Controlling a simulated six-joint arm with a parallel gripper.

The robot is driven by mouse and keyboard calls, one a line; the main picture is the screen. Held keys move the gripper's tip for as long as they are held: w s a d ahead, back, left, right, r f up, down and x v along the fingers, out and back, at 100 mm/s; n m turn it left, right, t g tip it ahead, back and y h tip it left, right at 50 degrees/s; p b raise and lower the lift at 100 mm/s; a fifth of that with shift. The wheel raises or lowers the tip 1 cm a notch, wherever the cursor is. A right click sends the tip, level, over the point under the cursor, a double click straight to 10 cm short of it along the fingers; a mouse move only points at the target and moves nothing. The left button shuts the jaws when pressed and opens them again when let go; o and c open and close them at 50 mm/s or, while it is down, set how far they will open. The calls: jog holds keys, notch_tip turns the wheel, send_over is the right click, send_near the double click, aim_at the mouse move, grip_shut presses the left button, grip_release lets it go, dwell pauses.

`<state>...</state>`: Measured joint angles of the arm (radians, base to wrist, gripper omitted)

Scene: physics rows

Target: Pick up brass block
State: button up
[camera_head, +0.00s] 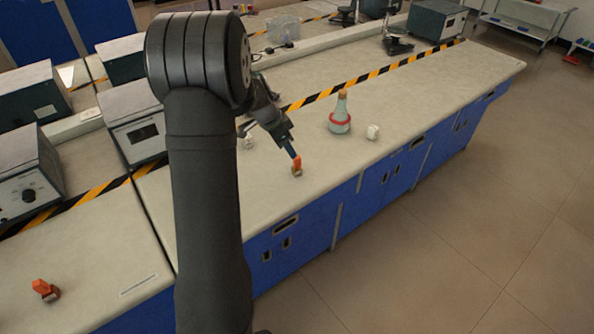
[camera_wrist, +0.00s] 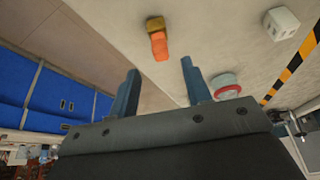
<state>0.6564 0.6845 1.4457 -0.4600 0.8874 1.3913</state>
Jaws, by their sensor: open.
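A small brass-coloured block (camera_wrist: 155,23) shows at the top of the wrist view, with an orange piece (camera_wrist: 159,47) against it. In the head view, the brass block (camera_head: 298,173) is small on the bench near its front edge, with the orange piece (camera_head: 296,162) above it. Whether they are joined I cannot tell. My gripper (camera_wrist: 160,70) is open, its two fingers apart with nothing between them. The block lies beyond the fingertips, roughly in line with the gap. In the head view my gripper (camera_head: 292,152) is just above and behind the orange piece, pointing down.
A flask with a red ring (camera_head: 340,118) and a white piece (camera_head: 373,132) stand to the right on the bench. Another orange piece (camera_head: 43,287) lies at the front left. Black-and-yellow tape (camera_head: 330,91) runs behind. Bare bench surrounds the block.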

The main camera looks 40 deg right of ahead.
aim_at(297, 159)
jog(key=x, duration=0.8)
jog(key=shift+d+r, duration=0.15)
grip_shut()
